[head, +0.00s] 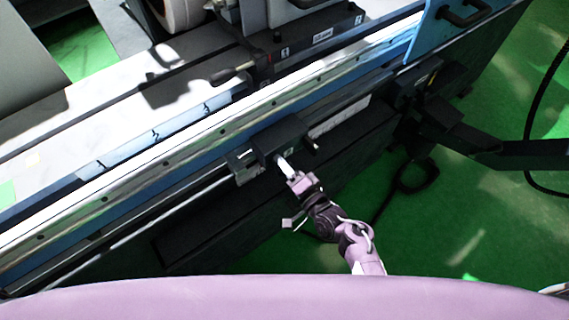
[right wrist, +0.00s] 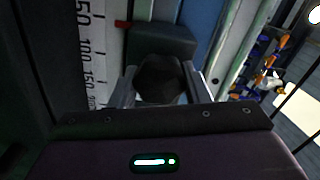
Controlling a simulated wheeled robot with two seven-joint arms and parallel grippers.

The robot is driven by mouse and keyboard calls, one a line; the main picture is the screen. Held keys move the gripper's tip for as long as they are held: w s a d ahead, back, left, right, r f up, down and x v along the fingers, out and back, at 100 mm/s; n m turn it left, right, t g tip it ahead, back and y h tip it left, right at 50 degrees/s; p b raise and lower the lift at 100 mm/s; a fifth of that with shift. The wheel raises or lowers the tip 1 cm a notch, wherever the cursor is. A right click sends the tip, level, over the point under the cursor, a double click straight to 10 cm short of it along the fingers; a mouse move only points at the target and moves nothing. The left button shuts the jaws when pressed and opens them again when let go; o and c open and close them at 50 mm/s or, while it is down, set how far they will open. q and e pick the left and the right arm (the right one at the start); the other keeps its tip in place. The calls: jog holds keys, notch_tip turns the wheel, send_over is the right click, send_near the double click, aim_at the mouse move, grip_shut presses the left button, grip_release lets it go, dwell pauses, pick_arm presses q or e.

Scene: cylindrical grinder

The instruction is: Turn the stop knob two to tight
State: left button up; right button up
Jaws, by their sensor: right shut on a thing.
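The stop knob is a dark, faceted round knob (right wrist: 160,78) between the two fingers of my right gripper (right wrist: 158,90) in the right wrist view. The fingers press on it from both sides. In the head view my right gripper (head: 284,166) reaches up to a black stop block (head: 277,138) on the machine's front rail, and the knob itself is hidden there by the fingers. My left gripper is not in view.
A scale with numbers (right wrist: 93,60) runs beside the knob. A long bright rail (head: 160,165) crosses the machine front. A black handle arm (head: 500,152) sticks out to the right. Green floor (head: 450,220) lies open at lower right.

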jog(key=shift+m, duration=0.5)
jog(key=o, duration=1)
jog(key=v, duration=0.8)
jog(key=shift+b, duration=0.35)
jog(key=shift+w, duration=0.1)
